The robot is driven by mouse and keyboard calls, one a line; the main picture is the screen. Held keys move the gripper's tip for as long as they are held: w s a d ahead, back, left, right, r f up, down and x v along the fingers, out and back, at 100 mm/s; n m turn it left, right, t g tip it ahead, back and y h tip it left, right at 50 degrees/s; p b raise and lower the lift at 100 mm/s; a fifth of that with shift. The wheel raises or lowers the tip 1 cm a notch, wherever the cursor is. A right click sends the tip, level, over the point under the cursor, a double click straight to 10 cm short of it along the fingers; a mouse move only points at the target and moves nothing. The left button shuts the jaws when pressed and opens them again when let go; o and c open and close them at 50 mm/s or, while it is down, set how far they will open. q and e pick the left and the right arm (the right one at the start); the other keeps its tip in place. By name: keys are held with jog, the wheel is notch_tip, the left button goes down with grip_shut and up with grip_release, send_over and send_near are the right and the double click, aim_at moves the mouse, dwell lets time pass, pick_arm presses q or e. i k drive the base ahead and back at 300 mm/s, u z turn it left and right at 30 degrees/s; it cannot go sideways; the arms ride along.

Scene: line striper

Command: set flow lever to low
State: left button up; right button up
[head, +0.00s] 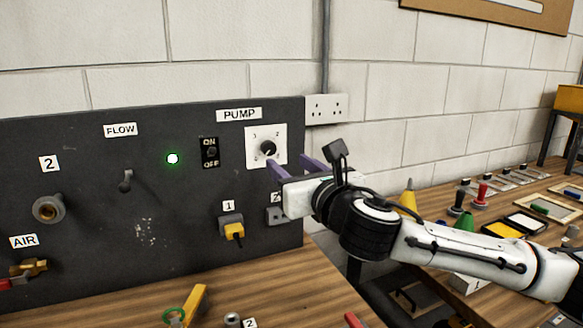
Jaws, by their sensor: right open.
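The flow lever (126,181) is a small dark lever on the dark grey panel, below the white FLOW label (120,130). Its exact setting is too small to tell, and no low mark can be read beside it. My right gripper (291,168) is open at the panel's right edge, with its purple fingers pointing at the panel just below the pump dial (266,147). It is well to the right of the flow lever. I cannot tell whether the fingers touch the panel. My left gripper is not in view.
A lit green lamp (173,159) and an ON/OFF switch (210,152) sit between the lever and my right gripper. A yellow-handled part (234,230) sticks out below. A round fitting (47,208) and an AIR valve (28,268) are at left. Loose items lie on the bench (271,287).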

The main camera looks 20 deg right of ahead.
aim_at(125, 187)
jog(key=u, duration=0.05)
jog(key=k, duration=1)
jog(key=z, duration=0.05)
